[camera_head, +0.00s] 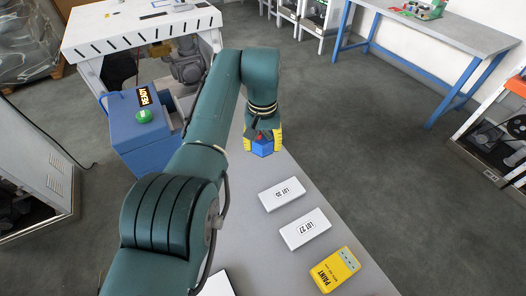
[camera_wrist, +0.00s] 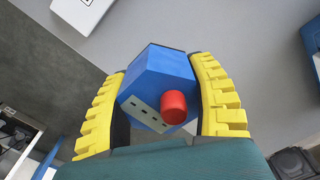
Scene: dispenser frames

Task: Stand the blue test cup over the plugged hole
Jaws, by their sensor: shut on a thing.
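My gripper (camera_wrist: 165,105) has yellow ribbed fingers on both sides of a blue boxy thing (camera_wrist: 160,65) and is shut on it. The thing has flat angled sides, a pale strip with small dark marks and a red round knob or plug (camera_wrist: 173,107). I cannot tell whether it is the blue test cup; no open mouth shows. In the head view the blue thing (camera_head: 263,149) sits between the fingers, over the far part of the grey table. No plugged hole shows in either view.
The grey table (camera_head: 330,212) holds two white LOT boxes (camera_head: 282,194) (camera_head: 304,230) and a yellow PAINT box (camera_head: 334,270). A blue cabinet (camera_head: 133,137) with a green button (camera_head: 144,116) stands left of my arm. A white bench (camera_head: 135,30) stands behind it.

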